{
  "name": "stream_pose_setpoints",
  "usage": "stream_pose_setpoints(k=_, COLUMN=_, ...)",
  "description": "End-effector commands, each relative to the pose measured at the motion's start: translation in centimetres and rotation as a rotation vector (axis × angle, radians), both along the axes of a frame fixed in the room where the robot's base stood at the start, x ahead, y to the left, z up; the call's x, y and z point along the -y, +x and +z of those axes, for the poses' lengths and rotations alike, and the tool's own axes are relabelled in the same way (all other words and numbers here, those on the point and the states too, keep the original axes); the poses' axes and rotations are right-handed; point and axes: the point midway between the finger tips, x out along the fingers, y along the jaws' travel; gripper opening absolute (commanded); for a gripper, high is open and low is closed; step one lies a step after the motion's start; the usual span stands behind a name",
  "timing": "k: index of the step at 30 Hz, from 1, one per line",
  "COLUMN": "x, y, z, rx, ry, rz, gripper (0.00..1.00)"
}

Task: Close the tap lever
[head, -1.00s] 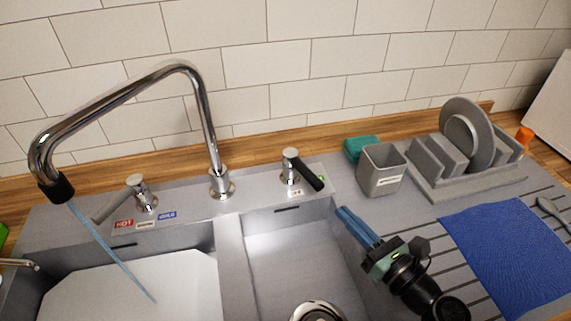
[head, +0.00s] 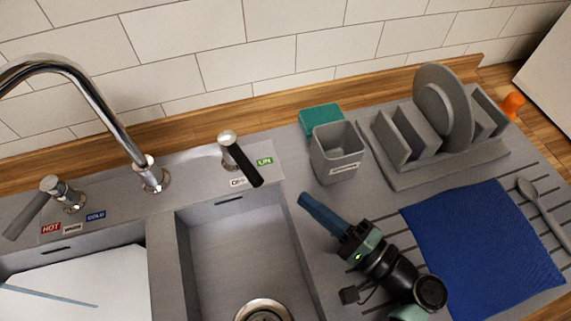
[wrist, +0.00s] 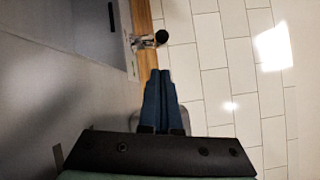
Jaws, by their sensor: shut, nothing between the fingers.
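The right tap lever (head: 243,165) has a black handle on a chrome post behind the small basin, pointing forward and slightly right. A second, grey lever (head: 27,215) is on the left, by the HOT and COLD labels. The chrome spout (head: 100,105) rises between them; its outlet is out of view. A thin blue water streak (head: 50,296) shows over the left basin. My gripper (head: 303,198) has blue fingers pressed together, empty, to the right of the black lever and apart from it. In the wrist view, the fingertips (wrist: 159,72) point towards the black lever end (wrist: 162,37).
A grey cup (head: 337,165) and green sponge (head: 320,117) stand behind my gripper. A dish rack (head: 430,175) with plates is at the back right. A blue cloth (head: 480,250) and spoon (head: 540,210) lie on the drainer. The tiled wall (head: 290,50) bounds the back.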

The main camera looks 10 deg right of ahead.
Motion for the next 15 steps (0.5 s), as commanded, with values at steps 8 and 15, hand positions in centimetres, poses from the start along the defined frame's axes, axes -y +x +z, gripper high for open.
stream_pose_setpoints(k=8, x=-2.8, y=2.9, z=0.4, rx=0.002, ry=-0.002, rz=0.005, gripper=0.0)
stream_pose_setpoints(k=15, x=-5.5, y=5.9, z=0.6, rx=0.001, ry=0.0, rz=0.003, gripper=0.0)
